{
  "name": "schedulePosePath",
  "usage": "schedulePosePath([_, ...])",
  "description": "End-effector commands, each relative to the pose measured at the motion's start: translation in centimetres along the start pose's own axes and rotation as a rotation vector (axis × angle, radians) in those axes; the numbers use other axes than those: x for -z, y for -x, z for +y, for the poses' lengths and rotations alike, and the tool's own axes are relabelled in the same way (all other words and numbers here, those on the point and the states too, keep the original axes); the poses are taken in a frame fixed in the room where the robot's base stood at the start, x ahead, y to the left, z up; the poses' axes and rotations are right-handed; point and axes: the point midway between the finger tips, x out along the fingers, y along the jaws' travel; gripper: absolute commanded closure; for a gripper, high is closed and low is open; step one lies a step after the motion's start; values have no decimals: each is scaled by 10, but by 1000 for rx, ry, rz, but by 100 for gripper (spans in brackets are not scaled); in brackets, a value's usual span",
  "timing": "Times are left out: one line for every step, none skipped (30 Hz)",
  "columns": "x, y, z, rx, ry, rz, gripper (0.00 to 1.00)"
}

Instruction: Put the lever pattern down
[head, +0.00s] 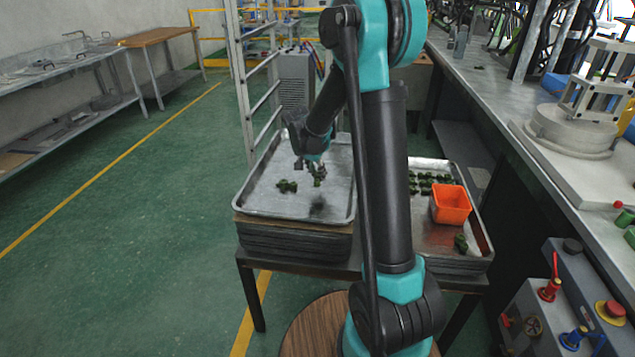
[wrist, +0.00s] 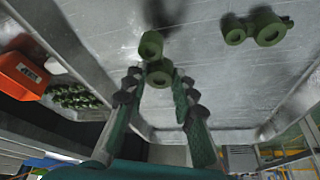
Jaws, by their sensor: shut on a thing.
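My gripper (head: 308,168) is over the left metal tray (head: 262,204). It is shut on a green lever pattern (head: 318,174), which shows between the fingertips in the wrist view (wrist: 155,62) as two joined round bosses with holes. The held pattern appears close above the tray; I cannot tell whether it touches. A second green lever pattern (head: 287,186) lies on the same tray, apart from the gripper and to its left in the head view. It also shows at the upper right of the wrist view (wrist: 257,27).
The right tray (head: 424,240) holds an orange bin (head: 451,204), several green patterns (head: 427,180) behind it and a dark green piece (head: 461,243) in front. The left tray's raised rim surrounds wide bare metal. A grey rack (head: 247,90) stands behind.

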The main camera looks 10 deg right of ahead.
Motion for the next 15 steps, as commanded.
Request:
schedulePosePath([-1, -2, 0, 0, 0, 0, 95])
schedulePosePath([-2, -4, 0, 0, 0, 0, 95])
schedulePosePath([-3, -6, 0, 0, 0, 0, 95])
schedulePosePath([-4, -8, 0, 0, 0, 0, 95])
schedulePosePath([-5, -12, 0, 0, 0, 0, 95])
schedulePosePath([-7, -17, 0, 0, 0, 0, 95])
schedulePosePath([-8, -21, 0, 0, 0, 0, 95])
schedulePosePath([-10, -25, 0, 0, 0, 0, 95])
schedulePosePath([-12, -30, 0, 0, 0, 0, 95])
schedulePosePath([-14, -33, 0, 0, 0, 0, 95])
schedulePosePath([-15, -35, 0, 0, 0, 0, 95])
schedulePosePath([-16, -37, 0, 0, 0, 0, 95])
schedulePosePath([-16, -37, 0, 0, 0, 0, 95])
schedulePosePath([-16, -37, 0, 0, 0, 0, 95])
schedulePosePath([-16, -37, 0, 0, 0, 0, 95])
